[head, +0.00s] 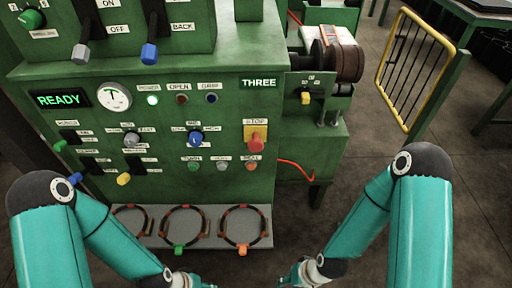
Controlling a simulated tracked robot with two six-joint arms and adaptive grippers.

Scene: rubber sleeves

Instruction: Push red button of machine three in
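Machine three is the green cabinet with the THREE label (258,83). Its red mushroom button (255,143) stands out from a yellow plate under a STOP label, at the right of the front panel. Nothing touches the button. My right gripper (292,281) is at the bottom edge, below and right of the button and well apart from it. Only a small part of it shows, and its fingers cannot be made out. My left gripper (190,282) is at the bottom edge, left of the right one, mostly cut off by the frame.
A smaller reddish button (251,167) sits just below the red one. Knobs, switches and a lit READY display (58,99) fill the panel. A low shelf (205,240) with several rings juts out below. A yellow barred guard (410,70) stands at the right.

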